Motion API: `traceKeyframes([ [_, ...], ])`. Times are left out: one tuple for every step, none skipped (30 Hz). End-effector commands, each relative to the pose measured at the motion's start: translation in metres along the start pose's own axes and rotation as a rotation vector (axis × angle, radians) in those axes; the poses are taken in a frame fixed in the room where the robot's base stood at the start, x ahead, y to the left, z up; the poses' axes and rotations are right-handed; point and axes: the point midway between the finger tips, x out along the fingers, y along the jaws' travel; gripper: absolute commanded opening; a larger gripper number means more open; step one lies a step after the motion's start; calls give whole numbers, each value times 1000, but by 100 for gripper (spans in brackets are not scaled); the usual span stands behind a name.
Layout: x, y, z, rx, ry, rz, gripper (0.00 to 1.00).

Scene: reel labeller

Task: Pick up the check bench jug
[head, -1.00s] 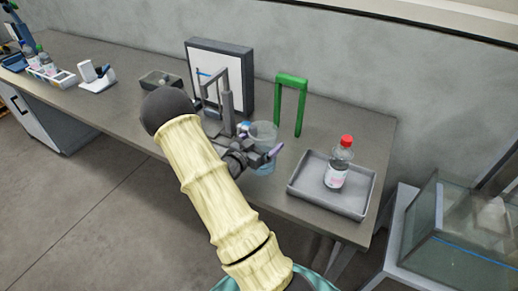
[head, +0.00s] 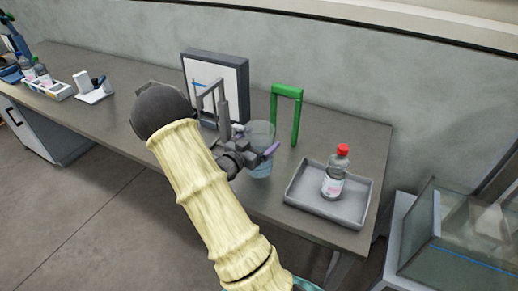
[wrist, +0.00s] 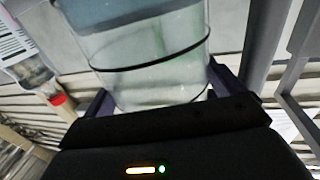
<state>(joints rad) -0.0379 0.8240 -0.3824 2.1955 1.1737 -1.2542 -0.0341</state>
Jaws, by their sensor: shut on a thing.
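The check bench jug (head: 261,134) is a clear, slightly bluish, open vessel near the front of the bench, left of the grey tray. In the wrist view its clear wall (wrist: 150,62) with a dark ring line fills the upper middle, between my purple fingers. My gripper (head: 256,156) is shut on the jug from the left and front. It also shows at the bottom of the wrist view (wrist: 160,88). The jug looks about upright. I cannot tell for sure whether its base is clear of the bench; my gripper hides part of its lower side.
A grey tray (head: 297,199) with a red-capped bottle (head: 335,176) stands right of the jug. A green arch (head: 274,110) stands behind it. A grey frame (head: 223,112) and a white panel (head: 233,83) stand close behind left. A glass tank (head: 440,245) is at far right.

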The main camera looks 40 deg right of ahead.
Motion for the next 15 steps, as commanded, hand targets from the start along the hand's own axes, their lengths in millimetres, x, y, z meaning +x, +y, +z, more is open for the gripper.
traceKeyframes([
  [0, 0, -11, 6, 3, -1, 54],
  [0, 0, -16, 7, 3, -1, 54],
  [0, 0, -23, 6, 4, 0, 54],
  [0, 0, -28, 7, 4, 0, 54],
  [0, 0, -33, 6, 4, 0, 54],
  [0, 0, -38, 6, 3, 0, 54],
  [0, 0, -42, 5, 3, 0, 54],
  [0, 0, -46, 4, 2, 0, 54],
  [0, 0, -50, 4, 2, 0, 54],
  [0, 0, -52, 3, 2, 0, 54],
  [0, 0, -54, 3, 2, 0, 54],
  [0, 0, -56, 2, 2, 0, 54],
  [0, 0, -57, 1, 2, 0, 54],
  [0, 0, -57, 1, 2, 1, 54],
  [0, 0, -58, 1, 2, 1, 54],
])
